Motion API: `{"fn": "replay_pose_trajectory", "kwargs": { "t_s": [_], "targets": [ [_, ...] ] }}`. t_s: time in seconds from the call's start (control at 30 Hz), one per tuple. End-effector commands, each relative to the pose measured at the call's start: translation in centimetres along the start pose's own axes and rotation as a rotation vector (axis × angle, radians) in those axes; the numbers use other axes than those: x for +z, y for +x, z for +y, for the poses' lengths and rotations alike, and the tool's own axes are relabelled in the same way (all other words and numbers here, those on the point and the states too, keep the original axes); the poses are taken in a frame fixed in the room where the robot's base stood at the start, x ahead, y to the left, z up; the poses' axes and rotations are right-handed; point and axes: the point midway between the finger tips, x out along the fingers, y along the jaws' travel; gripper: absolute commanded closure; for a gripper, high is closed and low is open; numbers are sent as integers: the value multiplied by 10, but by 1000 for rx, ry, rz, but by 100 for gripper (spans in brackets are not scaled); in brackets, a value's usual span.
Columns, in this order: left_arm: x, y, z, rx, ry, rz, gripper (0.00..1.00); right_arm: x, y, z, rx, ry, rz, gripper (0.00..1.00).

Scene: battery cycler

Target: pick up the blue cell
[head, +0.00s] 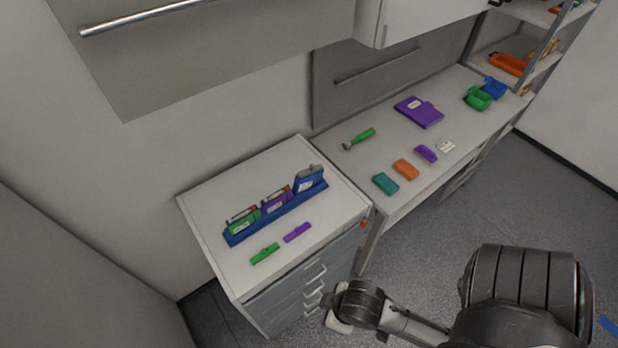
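The blue cell (307,182) stands upright at the right end of a long blue rack (284,211) on the left cabinet top. It is taller than its neighbours and has a pale label on its front. A purple cell (275,205) and a green cell (244,225) stand to its left in the same rack. Part of my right arm shows at the bottom right, well away from the rack, but I cannot make out its gripper. My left arm and gripper are not in view.
Small green (265,253) and purple (297,232) pieces lie in front of the rack. The right counter holds teal (385,183), orange (405,169) and purple (426,153) blocks, a green-handled tool (360,137) and a purple case (418,111). A grey cabinet hangs above.

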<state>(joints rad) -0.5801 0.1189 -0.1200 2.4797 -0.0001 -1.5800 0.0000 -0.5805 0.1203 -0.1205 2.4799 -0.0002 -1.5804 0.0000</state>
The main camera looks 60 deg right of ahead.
Motion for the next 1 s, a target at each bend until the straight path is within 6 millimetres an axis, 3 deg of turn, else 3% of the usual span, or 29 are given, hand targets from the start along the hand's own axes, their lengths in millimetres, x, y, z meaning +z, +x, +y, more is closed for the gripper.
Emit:
{"fn": "replay_pose_trajectory", "kwargs": {
  "t_s": [0.37,0.6,1.0],
  "targets": [
    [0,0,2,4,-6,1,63,0,0,0,0,0,0,45],
    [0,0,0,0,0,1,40,0,0,0,0,0,0,45],
    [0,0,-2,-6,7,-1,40,0,0,0,0,0,1,45]
  ]
}}
